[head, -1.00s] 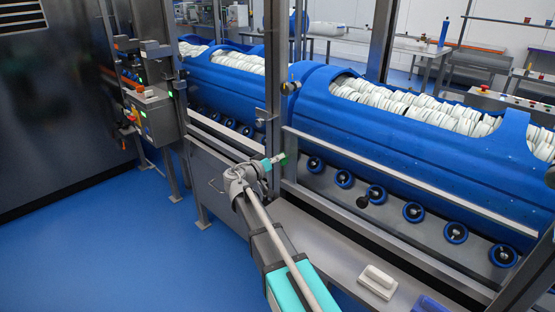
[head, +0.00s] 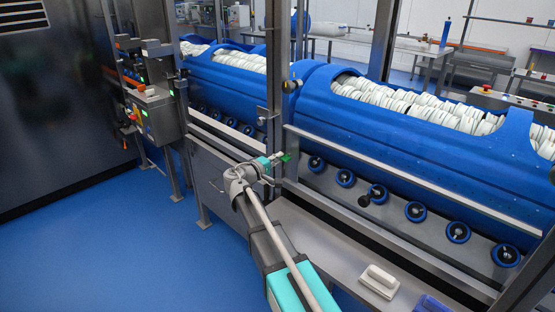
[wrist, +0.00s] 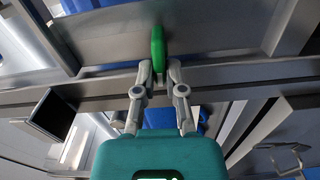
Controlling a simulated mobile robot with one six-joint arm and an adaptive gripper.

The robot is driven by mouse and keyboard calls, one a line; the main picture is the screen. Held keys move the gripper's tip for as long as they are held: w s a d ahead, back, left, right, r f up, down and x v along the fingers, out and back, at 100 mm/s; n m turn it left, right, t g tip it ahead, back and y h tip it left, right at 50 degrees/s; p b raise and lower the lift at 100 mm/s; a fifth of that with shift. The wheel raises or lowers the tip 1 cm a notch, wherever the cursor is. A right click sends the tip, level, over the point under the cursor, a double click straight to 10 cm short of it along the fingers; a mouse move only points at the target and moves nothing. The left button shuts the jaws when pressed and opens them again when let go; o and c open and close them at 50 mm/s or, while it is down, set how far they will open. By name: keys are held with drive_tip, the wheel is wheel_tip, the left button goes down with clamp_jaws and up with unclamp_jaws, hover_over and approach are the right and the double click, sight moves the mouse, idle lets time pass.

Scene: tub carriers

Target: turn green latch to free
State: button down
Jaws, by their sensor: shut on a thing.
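The green latch (wrist: 158,52) is a small rounded green lever at the top centre of the wrist view, standing lengthwise in that picture in front of a grey metal rail. In the head view the latch (head: 287,157) is a small green spot at the post beside the conveyor. My gripper (wrist: 159,68) has its two fingers closed in on the lower end of the latch, one on each side. In the head view my gripper (head: 279,158) reaches the post at the latch. The far side of the latch is hidden.
Blue tub carriers (head: 420,140) full of white items stand on rollers behind a metal rail (head: 400,178). An upright steel post (head: 274,90) stands close by my gripper. A white-handled block (head: 379,281) lies on the grey ledge at the front right.

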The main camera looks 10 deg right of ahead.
drive_tip(key=shift+w+n, duration=0.2)
drive_tip(key=shift+n, duration=0.4)
drive_tip(key=shift+d, duration=0.1)
drive_tip(key=c, duration=0.9)
unclamp_jaws()
drive_tip(key=shift+r, duration=0.1)
drive_tip(key=shift+o, duration=1)
drive_tip(key=shift+s, duration=0.15)
drive_tip(key=v, duration=1.2)
